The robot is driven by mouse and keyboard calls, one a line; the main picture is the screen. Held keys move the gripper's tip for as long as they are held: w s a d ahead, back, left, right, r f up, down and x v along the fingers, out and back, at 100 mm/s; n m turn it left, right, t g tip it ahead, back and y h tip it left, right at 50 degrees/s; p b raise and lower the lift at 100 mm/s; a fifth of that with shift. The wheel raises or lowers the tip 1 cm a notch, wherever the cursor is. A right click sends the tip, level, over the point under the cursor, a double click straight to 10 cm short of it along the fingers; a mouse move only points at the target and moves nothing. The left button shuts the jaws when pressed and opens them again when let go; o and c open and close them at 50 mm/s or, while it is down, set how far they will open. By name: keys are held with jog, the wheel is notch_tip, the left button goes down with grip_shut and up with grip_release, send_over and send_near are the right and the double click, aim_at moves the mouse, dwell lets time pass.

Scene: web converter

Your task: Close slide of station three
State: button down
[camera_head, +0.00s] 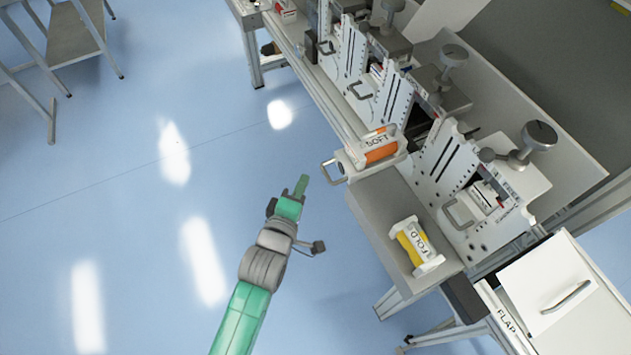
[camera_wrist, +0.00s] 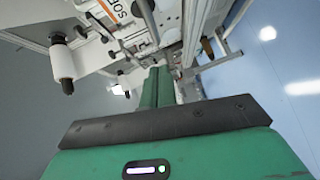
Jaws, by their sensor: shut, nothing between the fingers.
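A pale slide block (camera_head: 353,160) juts out from the row of stations toward the aisle, with a grey bar handle (camera_head: 333,172) on its front. It carries an orange roll piece labelled SOFT (camera_head: 381,151); part of that label also shows in the wrist view (camera_wrist: 110,14). No station number is readable. My gripper (camera_head: 302,184) is shut and empty, a little left of the handle and apart from it in the head view. In the wrist view my green fingers (camera_wrist: 157,84) lie together, and a grey bar handle (camera_wrist: 224,44) shows beyond them to the right.
Neighbouring stations have handles (camera_head: 361,90) (camera_head: 458,214) closer to their plates. A yellow FOLD piece (camera_head: 416,246) sits on the grey shelf (camera_head: 385,208). The blue floor (camera_head: 130,200) at left is open.

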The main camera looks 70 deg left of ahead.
jog(key=shift+w+f, duration=0.2)
jog(key=shift+w, duration=0.7)
jog(key=shift+w+f, duration=0.2)
jog(key=shift+w, duration=0.65)
jog(key=shift+d, duration=0.1)
